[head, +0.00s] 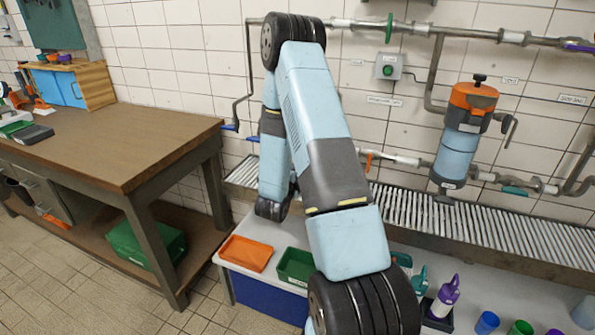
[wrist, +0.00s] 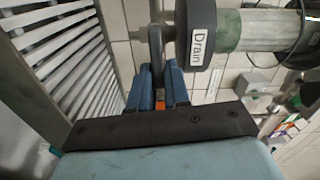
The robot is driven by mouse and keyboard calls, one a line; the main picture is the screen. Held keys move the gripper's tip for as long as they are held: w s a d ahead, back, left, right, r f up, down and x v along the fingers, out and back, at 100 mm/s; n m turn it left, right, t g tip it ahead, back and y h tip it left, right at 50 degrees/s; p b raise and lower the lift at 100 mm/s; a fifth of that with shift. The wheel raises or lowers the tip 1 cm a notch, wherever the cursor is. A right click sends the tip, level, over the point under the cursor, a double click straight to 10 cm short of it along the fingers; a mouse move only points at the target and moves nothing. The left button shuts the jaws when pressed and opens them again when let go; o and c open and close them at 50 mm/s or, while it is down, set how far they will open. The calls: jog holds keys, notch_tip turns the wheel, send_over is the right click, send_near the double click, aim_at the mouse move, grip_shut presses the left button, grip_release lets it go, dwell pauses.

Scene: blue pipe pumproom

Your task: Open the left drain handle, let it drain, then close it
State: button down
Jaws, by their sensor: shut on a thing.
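In the wrist view, a dark grey lever, the drain handle (wrist: 156,50), stands between the two blue fingertips of my gripper (wrist: 158,88). My gripper is shut on it. The handle meets a dark cap (wrist: 190,35) with a white "Drain" label, at the end of a pale, greenish cylinder (wrist: 262,30). An orange patch shows low between the fingers. In the head view, my arm hides my gripper and this handle. Whether the drain is open cannot be told, and no liquid is visible.
A slatted grating (head: 450,225) runs along the wall; slats also fill the wrist view's left (wrist: 65,50). A blue canister with an orange top (head: 460,135) hangs right. A wooden bench (head: 110,145) stands left. Bins (head: 247,253) and bottles (head: 443,295) sit on the low table.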

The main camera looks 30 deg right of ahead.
jog(key=shift+s+d+f+m, duration=0.15)
jog(key=shift+f+m, duration=0.1)
jog(key=shift+m, duration=0.65)
jog(key=shift+f, duration=0.1)
jog(key=c, duration=1.2)
grip_release()
jog(key=v, duration=1.4)
